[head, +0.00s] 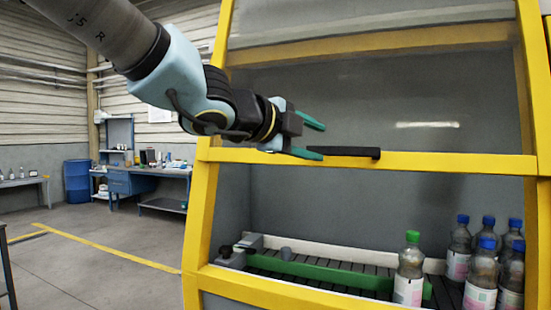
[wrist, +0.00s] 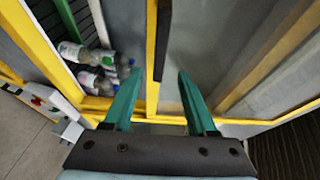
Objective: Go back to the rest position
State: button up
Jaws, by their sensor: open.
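My gripper (head: 312,138) is open and empty in the head view, with its two green fingers apart. It is in front of the yellow-framed machine, close to the black handle (head: 345,152) on the yellow crossbar (head: 450,162). In the wrist view the fingers of my gripper (wrist: 155,95) are spread, with nothing held between them. The black handle (wrist: 162,40) shows just beyond the fingers there. I cannot tell whether a finger touches the handle. The clear panel (head: 400,100) above the crossbar appears lowered behind my gripper.
Below the crossbar, a bottle with a green cap (head: 410,270) and several blue-capped bottles (head: 480,275) stand on a dark conveyor with a green rail (head: 330,274). A blue workbench (head: 140,180) and a blue barrel (head: 77,180) stand far left. The floor (head: 90,240) at left is clear.

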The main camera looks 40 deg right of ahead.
jog(key=w+a+f+n+t+y, duration=0.2)
jog(key=w+a+f+n, duration=0.3)
jog(key=w, duration=0.2)
jog(key=w+a+f+n+t+y, duration=0.3)
jog(key=w+a+f+n, duration=0.15)
jog(key=w, duration=0.25)
jog(key=w+a+f+n+y, duration=0.3)
jog(key=a+f+n, duration=0.15)
jog(key=a, duration=0.25)
jog(key=w+a+f+n+y, duration=0.2)
jog(key=w+a+f+n, duration=0.15)
jog(key=a+f, duration=0.25)
jog(key=s+a+f+n+g+y, duration=0.2)
jog(key=a+f+n, duration=0.5)
jog(key=a, duration=0.4)
jog(key=s+a+f+n+g+y, duration=0.3)
jog(key=s+a+f+n, duration=0.3)
jog(key=a, duration=0.5)
jog(key=shift+s+f+n+g, duration=0.2)
jog(key=shift+f+n+g, duration=0.3)
jog(key=shift+n, duration=0.15)
jog(key=shift+c, duration=0.2)
